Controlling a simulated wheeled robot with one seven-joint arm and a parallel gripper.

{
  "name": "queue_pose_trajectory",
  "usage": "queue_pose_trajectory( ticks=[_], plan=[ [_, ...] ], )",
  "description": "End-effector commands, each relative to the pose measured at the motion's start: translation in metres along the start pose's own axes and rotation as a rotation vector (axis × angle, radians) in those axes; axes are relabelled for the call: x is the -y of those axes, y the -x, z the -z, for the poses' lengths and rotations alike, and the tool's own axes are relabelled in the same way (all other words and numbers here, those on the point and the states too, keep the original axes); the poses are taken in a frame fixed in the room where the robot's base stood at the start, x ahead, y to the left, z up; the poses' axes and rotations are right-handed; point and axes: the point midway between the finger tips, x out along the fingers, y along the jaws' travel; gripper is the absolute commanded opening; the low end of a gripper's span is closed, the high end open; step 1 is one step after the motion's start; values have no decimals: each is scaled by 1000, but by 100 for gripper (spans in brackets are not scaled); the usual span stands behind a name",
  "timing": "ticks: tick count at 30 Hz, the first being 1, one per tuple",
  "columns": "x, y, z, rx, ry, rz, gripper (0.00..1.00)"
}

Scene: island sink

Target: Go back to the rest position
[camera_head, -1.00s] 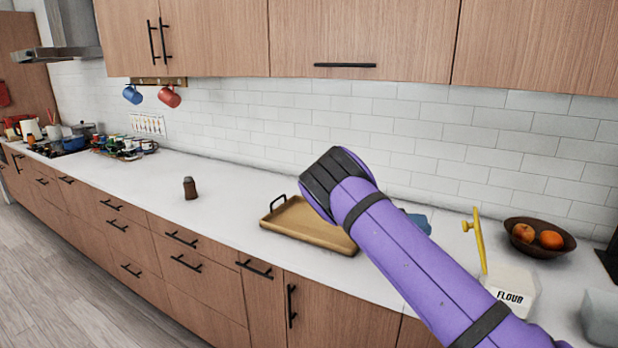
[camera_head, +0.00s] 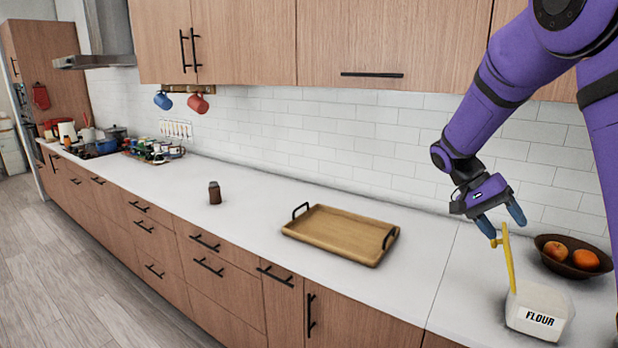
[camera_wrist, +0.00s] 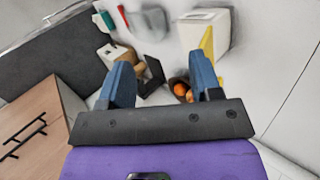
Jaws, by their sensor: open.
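My gripper (camera_head: 503,222) is raised above the right part of the counter on my purple arm. Its two blue fingers are apart and nothing is between them. In the wrist view the open fingers (camera_wrist: 162,88) show with the counter items beyond them. In the head view the gripper appears just above a yellow utensil (camera_head: 508,258) by the flour container (camera_head: 540,308); whether they touch cannot be told.
A wooden tray (camera_head: 340,236) with black handles lies mid-counter, and a small brown shaker (camera_head: 214,193) stands left of it. A bowl (camera_head: 566,268) of orange fruit is at the right. Wooden upper cabinets (camera_head: 380,40) overhang the counter. Counter between shaker and tray is clear.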

Motion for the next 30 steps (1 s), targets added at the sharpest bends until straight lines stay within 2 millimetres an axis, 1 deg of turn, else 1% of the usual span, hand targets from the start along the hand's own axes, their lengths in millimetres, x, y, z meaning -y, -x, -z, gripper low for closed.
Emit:
queue_pose_trajectory(
  ticks=[1, 3, 8, 14, 21, 30],
  plan=[
    [-10, 2, -8, -1, 26, 55, 58],
    [-21, 4, -19, -4, 67, 127, 58],
    [-45, 8, -46, -31, 158, 285, 58],
    [-73, 13, -82, -103, 260, 467, 58],
    [-103, 15, -130, -236, 367, 654, 58],
    [-132, 12, -190, -464, 467, 827, 58]
  ],
)
